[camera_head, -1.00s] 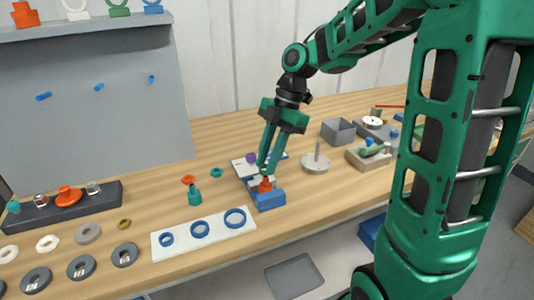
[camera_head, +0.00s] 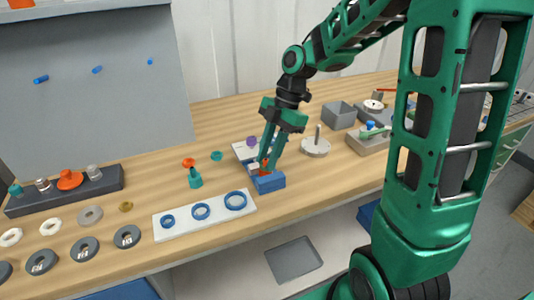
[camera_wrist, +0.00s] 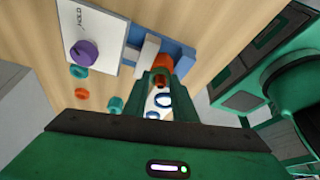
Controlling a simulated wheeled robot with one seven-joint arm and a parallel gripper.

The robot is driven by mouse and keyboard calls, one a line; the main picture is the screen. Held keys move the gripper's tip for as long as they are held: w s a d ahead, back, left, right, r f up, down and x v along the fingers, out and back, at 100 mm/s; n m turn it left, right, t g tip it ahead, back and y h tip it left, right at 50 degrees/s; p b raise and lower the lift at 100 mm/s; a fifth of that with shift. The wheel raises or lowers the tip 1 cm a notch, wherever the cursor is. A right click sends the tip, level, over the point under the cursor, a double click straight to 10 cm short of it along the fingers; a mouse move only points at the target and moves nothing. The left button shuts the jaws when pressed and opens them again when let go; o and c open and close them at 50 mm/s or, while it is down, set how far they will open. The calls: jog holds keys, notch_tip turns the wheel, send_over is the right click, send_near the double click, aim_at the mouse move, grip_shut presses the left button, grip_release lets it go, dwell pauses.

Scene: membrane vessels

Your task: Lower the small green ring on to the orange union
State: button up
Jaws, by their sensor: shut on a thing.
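The orange union (camera_wrist: 163,62) stands in a blue holder (camera_head: 268,182) near the table's front edge. In the head view only a little orange shows by my fingertips. My gripper (camera_wrist: 159,80) points down at the union, its fingers close together. A small green ring (camera_wrist: 160,73) appears to be held between the fingertips, right by the union. Its colour blends with the fingers, so I cannot tell whether it touches the union or sits around it.
A white plate with a purple knob (camera_wrist: 82,52) is beside the holder. A loose teal ring (camera_head: 216,156), an orange ring (camera_head: 188,162) and a teal fitting (camera_head: 195,178) stand left. A white board (camera_head: 182,226) with blue rings lies in front. A round base with a post (camera_head: 316,147) stands right.

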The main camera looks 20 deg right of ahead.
jog(key=o, duration=1.1)
jog(key=shift+r, duration=0.1)
jog(key=v, duration=1)
jog(key=shift+w+d+r, duration=0.15)
jog(key=shift+d+r, duration=0.05)
jog(key=s+d+f+m+h, duration=0.1)
jog(key=s+d+m, duration=0.3)
jog(key=s+m, duration=0.4)
jog(key=s+d+f+m+h, duration=0.1)
jog(key=s+d+f+m, duration=0.2)
jog(key=s+m, duration=0.5)
jog(key=s+d+f+m+t+h, duration=0.1)
jog(key=s+d+f+m+h, duration=0.1)
jog(key=s+d+m, duration=0.3)
jog(key=shift+s+d+f+m, duration=0.2)
jog(key=shift+s+m, duration=0.45)
jog(key=shift+m, duration=0.4)
jog(key=shift+s+d+f+m, duration=0.15)
jog(key=shift+s+m, duration=0.45)
jog(key=shift+m, duration=0.5)
jog(key=shift+s+d+f+m, duration=0.1)
jog(key=shift+s+f+m, duration=0.1)
jog(key=shift+s+m, duration=0.65)
